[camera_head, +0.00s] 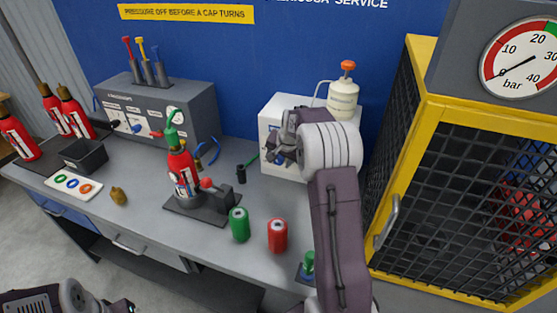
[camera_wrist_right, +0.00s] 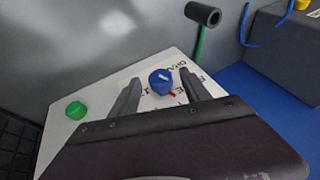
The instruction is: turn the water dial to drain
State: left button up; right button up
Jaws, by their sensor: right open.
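The water dial (camera_wrist_right: 161,82) is a blue knob with a white mark on its top, on the front of a white box (camera_wrist_right: 105,85). A small red mark shows at its edge, and black lettering beside it is partly covered. The white box (camera_head: 270,108) stands at the back of the bench in the head view. My right gripper (camera_head: 280,147) is at its front. In the right wrist view its two fingers (camera_wrist_right: 160,77) are apart, with the dial between their tips; contact cannot be told. My left gripper (camera_head: 122,307) is only partly in view at the bottom left.
A green knob (camera_wrist_right: 76,110) is also on the white box. A cream bottle with an orange top (camera_head: 343,97) stands on it. A yellow mesh cage (camera_head: 400,190) is to the right. A red extinguisher (camera_head: 182,172), green can (camera_head: 239,225) and red can (camera_head: 277,236) stand on the bench.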

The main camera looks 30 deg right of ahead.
jog(key=shift+w+d+f, duration=0.1)
jog(key=shift+w+f, duration=0.15)
jog(key=shift+f, duration=0.35)
grip_shut()
jog(key=shift+r+p, duration=0.1)
jog(key=shift+p, duration=0.3)
jog(key=shift+r+p, duration=0.15)
jog(key=shift+p, duration=0.5)
jog(key=shift+w+a+n+g+h+p, duration=0.1)
jog(key=shift+w+n+g+h+p, duration=0.1)
jog(key=shift+g+h+p, duration=0.8)
jog(key=shift+w+a+n+g+h+p, duration=0.15)
jog(key=shift+g+h+p, duration=0.35)
jog(key=shift+p, duration=1)
jog(key=shift+w+a+n+g+h+p, duration=0.1)
jog(key=shift+n+g+h+p, duration=0.15)
jog(key=shift+g+h+p, duration=0.6)
jog(key=shift+f+p, duration=0.2)
jog(key=shift+p, duration=0.2)
